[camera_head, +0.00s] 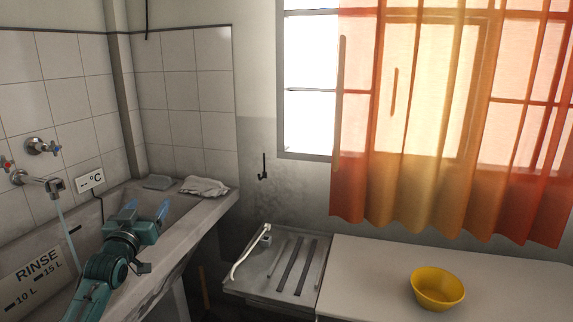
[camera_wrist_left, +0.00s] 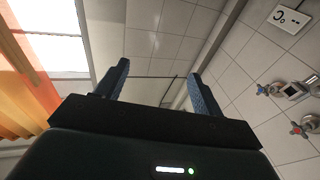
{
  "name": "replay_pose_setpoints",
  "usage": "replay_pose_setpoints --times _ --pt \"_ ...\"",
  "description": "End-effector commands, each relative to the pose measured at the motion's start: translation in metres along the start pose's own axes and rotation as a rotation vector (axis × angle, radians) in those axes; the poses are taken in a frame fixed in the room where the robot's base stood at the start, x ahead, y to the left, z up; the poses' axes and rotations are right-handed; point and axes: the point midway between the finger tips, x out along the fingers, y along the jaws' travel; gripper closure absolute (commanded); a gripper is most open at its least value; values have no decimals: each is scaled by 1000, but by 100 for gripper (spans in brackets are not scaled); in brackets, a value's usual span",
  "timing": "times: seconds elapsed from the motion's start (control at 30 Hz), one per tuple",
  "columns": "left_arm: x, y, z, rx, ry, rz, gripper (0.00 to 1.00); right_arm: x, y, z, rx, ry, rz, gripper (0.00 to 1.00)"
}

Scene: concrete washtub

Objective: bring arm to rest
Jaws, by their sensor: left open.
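My left gripper (camera_head: 146,211) reaches in from the lower left in the head view and hangs over the front part of the concrete washtub (camera_head: 196,222). Its two blue fingers are spread apart with nothing between them. In the left wrist view the open fingers (camera_wrist_left: 158,90) point toward the tiled wall, also with nothing held. My right gripper is in neither view.
Water runs from the wall tap (camera_head: 38,180) into the tub. A folded white cloth (camera_head: 204,187) lies on the tub's back ledge. A metal drainboard (camera_head: 272,270) and a white table (camera_head: 365,268) with a yellow bowl (camera_head: 437,288) stand right. An orange curtain (camera_head: 430,120) hangs behind.

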Motion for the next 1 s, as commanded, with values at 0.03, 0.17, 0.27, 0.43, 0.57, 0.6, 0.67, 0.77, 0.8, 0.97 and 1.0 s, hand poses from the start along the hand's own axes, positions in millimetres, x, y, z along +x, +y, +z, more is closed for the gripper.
replay_pose_setpoints --times 0.03,0.17,0.27,0.43,0.57,0.6,0.67,0.77,0.8,0.97,1.0 --pt "0 -4 11 123 -59 -18 32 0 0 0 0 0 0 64" --pt "-19 2 47 294 -164 -14 32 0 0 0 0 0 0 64" --pt "-45 22 72 283 -188 25 32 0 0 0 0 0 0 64" --pt "-100 58 115 255 -240 94 32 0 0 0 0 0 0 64" --pt "-161 93 146 215 -292 157 32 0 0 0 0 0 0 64" --pt "-184 104 154 197 -310 177 32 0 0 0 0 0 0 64" --pt "-219 121 163 167 -338 206 32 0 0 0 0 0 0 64" --pt "-275 145 169 113 -383 243 32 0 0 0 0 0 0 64" --pt "-294 152 168 92 -398 254 32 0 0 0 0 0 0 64" --pt "-350 172 160 25 -445 277 32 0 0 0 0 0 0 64" --pt "-361 176 158 11 -456 280 32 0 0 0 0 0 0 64"
